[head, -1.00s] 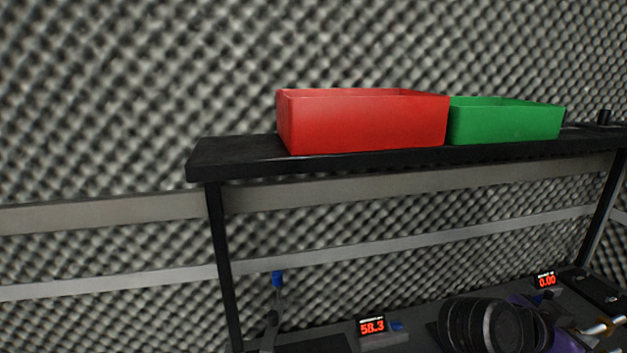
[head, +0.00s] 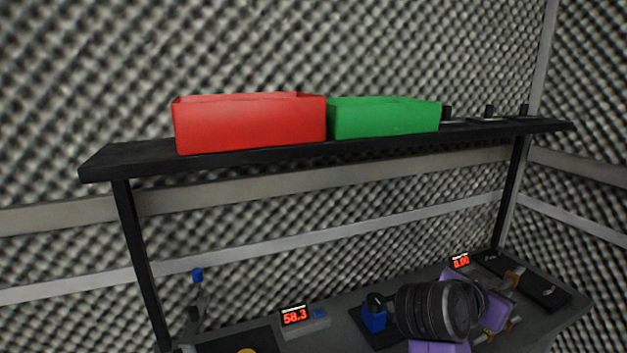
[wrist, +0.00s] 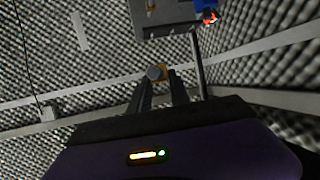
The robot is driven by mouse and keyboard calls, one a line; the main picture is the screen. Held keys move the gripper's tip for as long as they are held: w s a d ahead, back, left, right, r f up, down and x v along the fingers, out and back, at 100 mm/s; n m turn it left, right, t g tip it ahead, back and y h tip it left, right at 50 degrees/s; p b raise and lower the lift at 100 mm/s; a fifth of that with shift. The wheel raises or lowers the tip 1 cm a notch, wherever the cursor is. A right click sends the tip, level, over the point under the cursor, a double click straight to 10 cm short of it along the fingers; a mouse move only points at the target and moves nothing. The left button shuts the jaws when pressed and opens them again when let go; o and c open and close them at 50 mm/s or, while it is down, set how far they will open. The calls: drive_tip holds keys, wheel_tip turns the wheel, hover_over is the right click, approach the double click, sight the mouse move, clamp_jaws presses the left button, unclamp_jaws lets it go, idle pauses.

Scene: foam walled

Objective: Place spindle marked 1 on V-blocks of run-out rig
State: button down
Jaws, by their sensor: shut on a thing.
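In the wrist view my gripper (wrist: 162,80) is shut on a small part, a spindle (wrist: 154,72) by its look, with a round grey end and a brass-coloured piece beside it. Most of it is hidden by the fingers and no mark is legible. In the head view my black ribbed and purple arm (head: 440,310) reaches over the right of the bench; I cannot make out the fingertips there. A small display reading 0.00 (head: 460,262) stands at the back right of the bench. The V-blocks cannot be made out.
A black shelf (head: 110,165) above the bench carries a red bin (head: 250,125) and a green bin (head: 385,120). A display reading 58.3 (head: 296,316) and a blue device (head: 374,318) stand on the bench. A black plate (head: 535,287) lies at the right. Foam walls enclose the bench.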

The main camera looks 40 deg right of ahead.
drive_tip(key=w+a+f+n+t+y, duration=0.2)
drive_tip(key=w+a+f+n+t, duration=0.15)
drive_tip(key=w+a, duration=0.4)
drive_tip(key=w+a+f+n+t+y, duration=0.1)
drive_tip(key=w+a+f+n+t, duration=0.2)
drive_tip(key=w+a+n+t, duration=0.35)
drive_tip(key=w+a+f+n+t+y, duration=0.1)
drive_tip(key=a+f+y, duration=0.1)
drive_tip(key=a, duration=0.5)
drive_tip(key=w+a+f+n+t+y, duration=0.1)
drive_tip(key=a+f+n+y, duration=0.1)
drive_tip(key=a+f, duration=0.3)
drive_tip(key=w+a+f+n+t+y, duration=0.1)
drive_tip(key=a+f+y, duration=0.1)
drive_tip(key=a, duration=0.8)
drive_tip(key=shift+f+n+y, duration=0.3)
drive_tip(key=shift+f+n, duration=0.1)
drive_tip(key=shift+f, duration=0.3)
